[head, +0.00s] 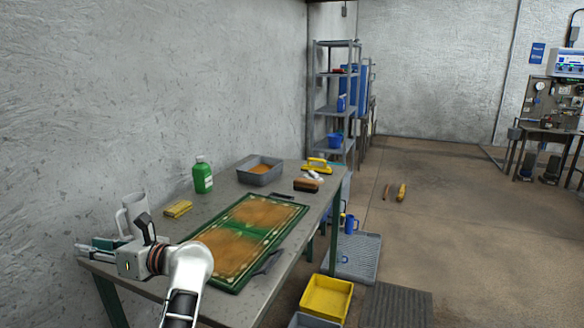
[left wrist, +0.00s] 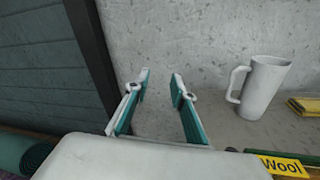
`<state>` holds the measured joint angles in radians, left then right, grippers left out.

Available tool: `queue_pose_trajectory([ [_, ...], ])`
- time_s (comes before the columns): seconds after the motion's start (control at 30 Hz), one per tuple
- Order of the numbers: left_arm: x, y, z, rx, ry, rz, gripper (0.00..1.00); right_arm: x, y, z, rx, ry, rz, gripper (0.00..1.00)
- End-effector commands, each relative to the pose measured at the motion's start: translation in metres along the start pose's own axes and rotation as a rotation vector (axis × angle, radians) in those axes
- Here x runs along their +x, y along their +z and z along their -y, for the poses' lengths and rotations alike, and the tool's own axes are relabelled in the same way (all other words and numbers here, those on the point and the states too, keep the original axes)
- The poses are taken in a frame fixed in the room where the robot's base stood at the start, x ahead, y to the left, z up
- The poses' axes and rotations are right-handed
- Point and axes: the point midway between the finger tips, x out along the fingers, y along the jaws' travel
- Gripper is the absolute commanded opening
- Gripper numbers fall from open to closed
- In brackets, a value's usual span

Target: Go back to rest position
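My left gripper (head: 88,246) is over the near left end of the grey table (head: 275,201), left of the white mug (head: 133,212). In the left wrist view my left gripper (left wrist: 161,76) has its two teal-lined fingers apart with nothing between them. The mug (left wrist: 265,88) stands upright to the right of the fingers, apart from them. The green-bordered brown rug (head: 245,228) lies flat on the table, to the right of my left gripper. My right gripper is not in view.
A yellow sponge (head: 178,209), a green bottle (head: 203,175), a grey tray (head: 260,171), and a brown brush (head: 306,185) are on the table. A yellow crate (head: 327,297) stands on the floor to its right. The floor further right is mostly clear.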

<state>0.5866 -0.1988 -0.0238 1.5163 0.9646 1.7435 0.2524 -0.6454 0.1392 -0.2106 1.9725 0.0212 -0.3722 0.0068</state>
Motion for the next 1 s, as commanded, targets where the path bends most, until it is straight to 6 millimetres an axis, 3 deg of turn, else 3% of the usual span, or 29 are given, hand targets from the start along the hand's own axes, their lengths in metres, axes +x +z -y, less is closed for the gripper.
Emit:
queue_pose_trajectory([
  [0.13,-0.002,0.004,-0.016,0.241,0.032,0.259,0.24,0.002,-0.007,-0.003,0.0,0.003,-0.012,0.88],
  [0.23,-0.019,0.006,-0.018,0.458,0.046,0.479,0.24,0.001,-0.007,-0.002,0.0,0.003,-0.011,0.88],
  [0.37,-0.06,-0.005,-0.007,0.78,0.052,0.793,0.24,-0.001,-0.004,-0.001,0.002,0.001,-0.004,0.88],
  [0.47,-0.102,-0.033,0.007,1.034,0.043,1.034,0.24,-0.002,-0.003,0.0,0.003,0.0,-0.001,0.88],
  [0.57,-0.146,-0.079,0.02,1.286,0.022,1.276,0.24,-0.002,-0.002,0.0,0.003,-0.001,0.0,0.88],
  [0.73,-0.209,-0.178,0.024,1.657,-0.026,1.641,0.24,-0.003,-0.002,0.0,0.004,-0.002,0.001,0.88],
  [0.87,-0.242,-0.26,0.008,1.897,-0.07,1.892,0.24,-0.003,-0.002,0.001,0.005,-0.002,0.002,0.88],
  [1.0,-0.265,-0.346,-0.026,2.123,-0.121,2.152,0.24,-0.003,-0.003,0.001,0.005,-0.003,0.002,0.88],
])
